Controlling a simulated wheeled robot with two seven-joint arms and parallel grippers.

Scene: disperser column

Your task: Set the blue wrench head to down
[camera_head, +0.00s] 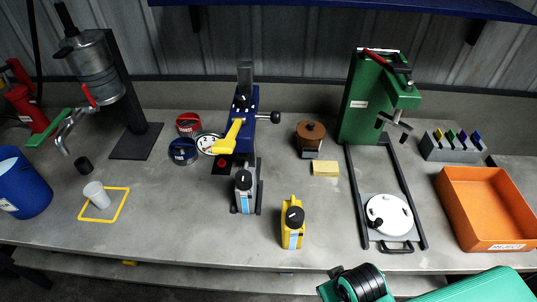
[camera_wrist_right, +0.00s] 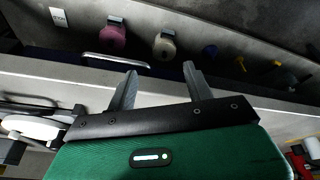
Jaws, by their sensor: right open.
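The blue head (camera_head: 241,118) sits high on a dark upright column at the middle of the bench in the head view. A yellow arm (camera_head: 230,137) slopes down to the left from it, and a black knob (camera_head: 275,117) sticks out on its right. A grey bottle with a black cap (camera_head: 244,190) stands in front of the column. My right gripper (camera_wrist_right: 160,82) shows in the right wrist view with its fingers apart and nothing between them, away from the blue head. My left gripper is not in view.
A yellow bottle (camera_head: 292,226) stands in front, right of the column. A green press (camera_head: 372,105) with black rails and a white lid (camera_head: 388,214) stands farther right, beside an orange bin (camera_head: 487,207). Red and blue tins (camera_head: 183,151) are left of the column.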

